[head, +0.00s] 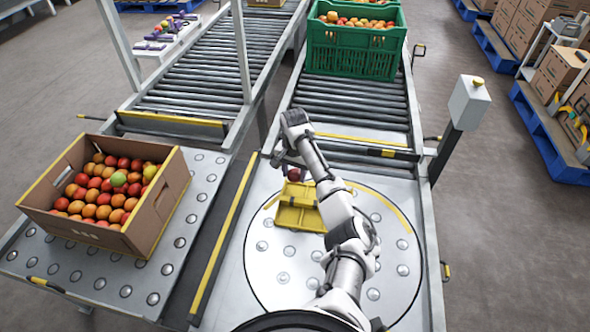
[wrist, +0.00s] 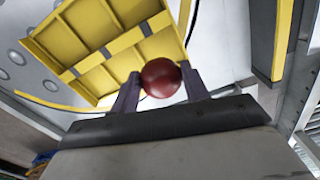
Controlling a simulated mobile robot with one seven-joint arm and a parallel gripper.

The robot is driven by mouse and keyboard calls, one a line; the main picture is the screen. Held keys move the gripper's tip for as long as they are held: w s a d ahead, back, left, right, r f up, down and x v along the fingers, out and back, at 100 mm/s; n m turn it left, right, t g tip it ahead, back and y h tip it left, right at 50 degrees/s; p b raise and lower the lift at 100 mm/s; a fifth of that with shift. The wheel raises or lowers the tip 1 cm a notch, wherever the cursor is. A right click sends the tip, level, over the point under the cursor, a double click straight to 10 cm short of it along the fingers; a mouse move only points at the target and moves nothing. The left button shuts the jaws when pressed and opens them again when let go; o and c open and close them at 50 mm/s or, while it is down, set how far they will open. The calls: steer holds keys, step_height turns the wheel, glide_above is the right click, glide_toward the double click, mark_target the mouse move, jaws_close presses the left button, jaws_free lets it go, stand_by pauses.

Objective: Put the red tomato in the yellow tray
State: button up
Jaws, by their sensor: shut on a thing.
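The red tomato (wrist: 161,78) is held between the two fingers of my gripper (wrist: 160,85) in the wrist view. In the head view the tomato (head: 294,174) shows small and dark red at the end of my arm, just beyond the far edge of the yellow tray. The yellow tray (head: 299,215) sits on the round metal plate and looks empty. It also shows in the wrist view (wrist: 85,32), behind and to the left of the tomato. The tomato appears raised and apart from the tray; its exact height is hard to tell.
A cardboard box (head: 150,215) full of red and orange tomatoes stands on the left ball table. A green crate (head: 355,45) of tomatoes sits on the roller conveyor behind. A grey post (head: 463,105) stands at right. The plate around the tray is clear.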

step_height(320, 180, down, 4)
steer(key=b, duration=0.4)
steer(key=shift+f, duration=1)
steer(key=shift+f, duration=0.55)
steer(key=o, duration=0.8)
steer(key=c, duration=0.3)
steer(key=shift+r, duration=0.15)
step_height(320, 180, up, 7)
steer(key=p, duration=0.7)
